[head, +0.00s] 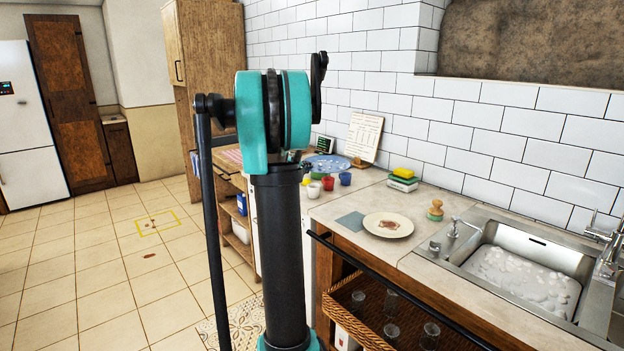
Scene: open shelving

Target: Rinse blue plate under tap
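A round blue plate-like thing with pale specks (328,163) lies on the far counter near the tiled wall, partly hidden behind my arm and small cups. The tap (607,238) stands at the right edge, by the metal sink (478,243). The sink basin holds whitish, foamy-looking content. A cream plate with a reddish-brown stain (388,226) lies on the nearer counter, left of the sink. My arm stands upright in the middle of the view. I cannot make out my gripper.
A yellow sponge (403,172) rests on a stack, and a wooden brush (436,209) stands near the sink. Small coloured cups (328,183) sit on the far counter. A wicker basket (345,318) with glasses is below the counter. Floor at left is mostly clear.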

